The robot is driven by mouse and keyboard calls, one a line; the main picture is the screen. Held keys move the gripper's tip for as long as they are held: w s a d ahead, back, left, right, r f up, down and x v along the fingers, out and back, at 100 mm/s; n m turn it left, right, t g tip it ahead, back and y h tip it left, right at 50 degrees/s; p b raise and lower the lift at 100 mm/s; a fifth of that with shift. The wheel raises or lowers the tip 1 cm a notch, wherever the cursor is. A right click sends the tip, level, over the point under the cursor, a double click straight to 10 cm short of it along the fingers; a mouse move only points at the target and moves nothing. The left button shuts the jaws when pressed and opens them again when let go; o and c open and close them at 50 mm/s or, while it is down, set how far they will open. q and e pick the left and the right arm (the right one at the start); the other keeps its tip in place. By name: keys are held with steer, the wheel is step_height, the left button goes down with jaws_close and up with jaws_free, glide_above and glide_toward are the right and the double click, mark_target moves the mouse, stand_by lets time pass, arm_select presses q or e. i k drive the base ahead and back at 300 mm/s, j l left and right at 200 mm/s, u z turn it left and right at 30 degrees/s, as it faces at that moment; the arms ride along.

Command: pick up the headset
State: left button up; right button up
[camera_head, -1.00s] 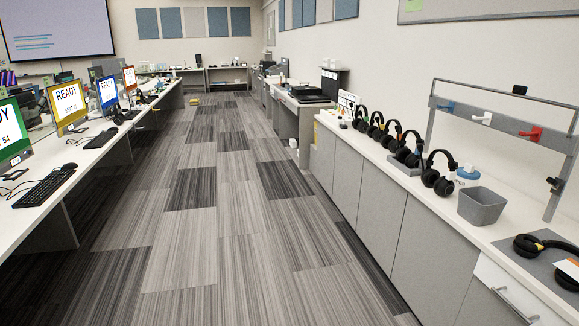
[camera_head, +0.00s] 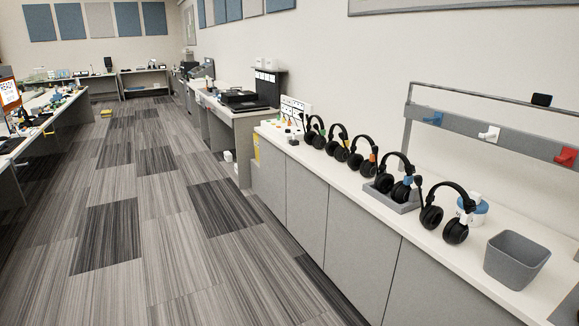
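Several black over-ear headsets stand in a row on the white counter at the right. The nearest headset (camera_head: 446,213) stands upright beside a blue and white tub. The one behind it (camera_head: 394,177) stands in a grey tray (camera_head: 391,198) and has a blue mark on it. Farther back are a headset with an orange mark (camera_head: 363,158), another headset (camera_head: 337,143) and one with a green mark (camera_head: 313,131). Which headset is meant cannot be told from the view. Neither of my grippers shows.
A grey bin (camera_head: 516,260) stands on the counter (camera_head: 470,262) at the near right. A rail with hooks (camera_head: 488,132) rises behind it. Grey cabinets (camera_head: 357,255) front the counter. The carpet aisle (camera_head: 165,215) is clear. Desks (camera_head: 60,118) line the left.

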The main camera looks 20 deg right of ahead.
mark_target(385, 182)
steer(key=i+j+z, duration=0.15)
steer(key=i+z, duration=0.25)
steer(key=i, duration=0.2)
steer(key=i+j+z, duration=0.35)
steer(key=i, duration=0.25)
steer(key=i+j+z, duration=0.4)
steer(key=i, duration=0.15)
